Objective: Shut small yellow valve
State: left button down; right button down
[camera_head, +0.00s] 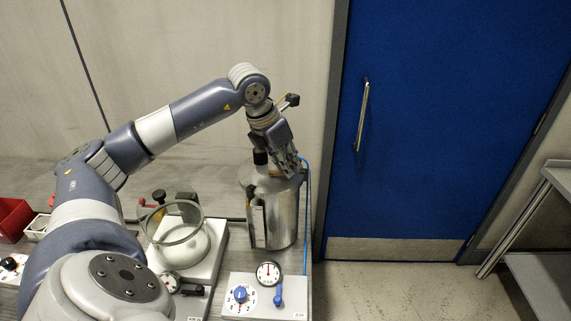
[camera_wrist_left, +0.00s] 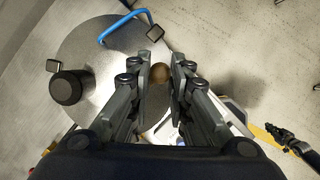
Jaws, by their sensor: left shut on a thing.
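My left gripper (camera_head: 287,166) reaches down to the top of the metal drum (camera_head: 283,220). In the left wrist view its two fingers (camera_wrist_left: 161,66) stand close together over the drum lid (camera_wrist_left: 93,40), with a small round brownish fitting (camera_wrist_left: 159,74) between them. The gripper is shut on this fitting. I cannot tell if it is the small yellow valve, as the fingers hide much of it. A thin yellow part (camera_wrist_left: 262,135) shows to the right of the fingers.
A black cap (camera_wrist_left: 67,88) and a blue hose (camera_wrist_left: 125,26) are on the drum lid. A glass vessel (camera_head: 181,247) stands left of the drum. A panel with a gauge (camera_head: 268,273) and a blue knob (camera_head: 240,295) lies in front. Floor is free before the blue door (camera_head: 450,130).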

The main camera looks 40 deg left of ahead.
pick_arm(q)
jog(key=shift+w+a+r+n, duration=0.1)
jog(key=shift+w+n, duration=0.1)
jog(key=shift+n, duration=0.3)
jog(key=c, duration=1.4)
grip_release()
jog(key=shift+c, duration=0.2)
jog(key=v, duration=1.2)
jog(key=shift+d, duration=0.2)
